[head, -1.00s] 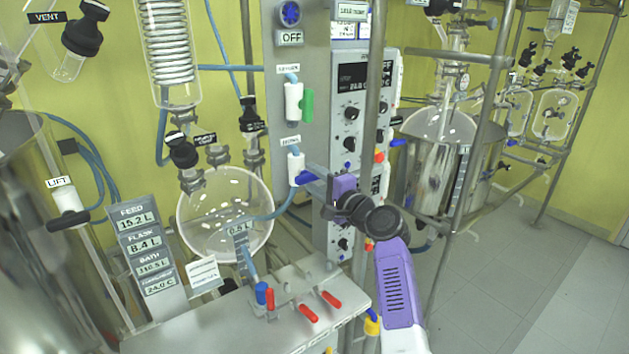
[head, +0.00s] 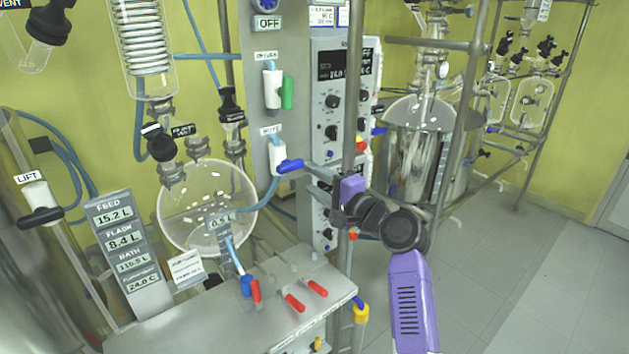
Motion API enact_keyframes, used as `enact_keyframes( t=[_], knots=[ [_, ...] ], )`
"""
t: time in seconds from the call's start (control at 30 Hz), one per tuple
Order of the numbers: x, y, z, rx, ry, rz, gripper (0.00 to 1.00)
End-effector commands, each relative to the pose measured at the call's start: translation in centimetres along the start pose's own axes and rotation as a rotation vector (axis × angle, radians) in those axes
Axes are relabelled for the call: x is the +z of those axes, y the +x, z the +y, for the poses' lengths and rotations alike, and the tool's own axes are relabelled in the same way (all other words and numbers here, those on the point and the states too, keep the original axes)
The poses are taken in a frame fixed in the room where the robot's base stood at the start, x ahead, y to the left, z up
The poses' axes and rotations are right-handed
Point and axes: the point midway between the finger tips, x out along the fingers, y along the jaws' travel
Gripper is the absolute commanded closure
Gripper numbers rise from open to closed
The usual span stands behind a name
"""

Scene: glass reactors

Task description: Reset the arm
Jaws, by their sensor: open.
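My purple and black arm reaches up from the lower right in the head view. My gripper (head: 312,175) is at its far end, its grey fingers pointing left, beside the control column. It is open, and no object shows between its fingers. The blue handle (head: 290,166) of the lower white valve (head: 277,156) is just left of the fingertips. A narrow gap seems to lie between them, but the exact distance is hard to tell. The wrist hides part of the space behind it.
A round glass flask (head: 207,205) stands left of the column. A metal upright (head: 352,110) rises close to my gripper. A bench (head: 200,325) with red-handled valves is below left. A second reactor (head: 420,150) stands behind right. Open floor (head: 510,270) is at right.

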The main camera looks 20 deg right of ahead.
Motion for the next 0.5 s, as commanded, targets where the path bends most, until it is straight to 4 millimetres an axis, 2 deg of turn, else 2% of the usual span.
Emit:
enact_keyframes(
  t=[0.27, 0.33, 0.37, 0.47, 0.5],
  knots=[
    [0.0, 0.0, -0.1, -0.002, -0.014, 0.001, 0.58],
    [-0.6, 0.0, -0.5, -0.017, -0.05, 0.024, 0.58],
    [-1.0, 0.0, -0.8, -0.026, -0.077, 0.043, 0.58],
    [-2.6, -0.8, -3.4, -0.079, -0.204, 0.131, 0.58],
    [-3.1, -1.5, -3.7, -0.091, -0.275, 0.176, 0.58]
  ],
)
